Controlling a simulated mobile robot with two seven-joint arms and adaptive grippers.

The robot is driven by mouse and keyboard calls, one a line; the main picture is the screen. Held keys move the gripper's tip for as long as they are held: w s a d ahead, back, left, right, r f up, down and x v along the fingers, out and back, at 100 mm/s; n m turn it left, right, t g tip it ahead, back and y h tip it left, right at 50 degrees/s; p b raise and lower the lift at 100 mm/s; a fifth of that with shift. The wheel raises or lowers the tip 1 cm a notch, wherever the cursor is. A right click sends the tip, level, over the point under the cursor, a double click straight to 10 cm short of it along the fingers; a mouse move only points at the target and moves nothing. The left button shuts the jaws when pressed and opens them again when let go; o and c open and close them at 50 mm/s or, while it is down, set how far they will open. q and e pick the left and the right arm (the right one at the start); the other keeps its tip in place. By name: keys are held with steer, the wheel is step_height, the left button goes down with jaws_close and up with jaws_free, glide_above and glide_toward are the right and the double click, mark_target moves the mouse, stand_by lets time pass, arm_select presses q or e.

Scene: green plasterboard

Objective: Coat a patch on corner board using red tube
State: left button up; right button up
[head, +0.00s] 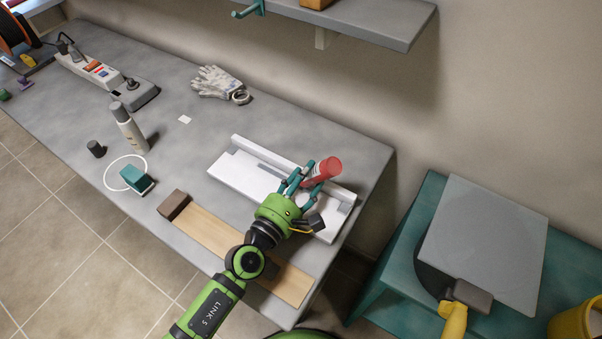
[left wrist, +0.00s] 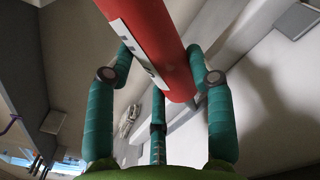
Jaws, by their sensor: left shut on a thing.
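My left gripper (head: 300,183) is shut on the red tube (head: 325,170) and holds it over the white corner board (head: 245,171). In the left wrist view the red tube (left wrist: 158,45) lies between the teal fingers (left wrist: 158,75), with a pale label strip along its side. The corner board is an L-shaped white piece with a raised back wall, lying on the grey bench. A grey patch shows along its inner corner, left of the gripper. The gripper and tube hide part of the board's right half. I cannot tell whether the tube's tip touches the board.
A wooden plank with a dark brown block (head: 174,205) lies in front of the board. A teal block (head: 136,179), a grey-capped bottle (head: 128,127), a dark cap (head: 96,149), gloves (head: 214,83) and a power strip (head: 95,70) stand farther left. A shelf (head: 365,22) hangs above.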

arm_select(q)
steer(key=shift+s+d+r, duration=0.1)
steer(key=shift+s+d, duration=0.2)
steer(key=shift+d, duration=0.2)
steer(key=shift+s+d+p, duration=0.25)
steer(key=shift+s+d, duration=0.3)
steer(key=shift+d, duration=0.25)
steer(key=shift+s+d+p, duration=0.2)
steer(key=shift+s+d, duration=0.3)
steer(key=shift+d, duration=0.35)
steer(key=shift+s+d+p, duration=0.25)
steer(key=shift+s+d, duration=0.3)
steer(key=shift+d, duration=0.25)
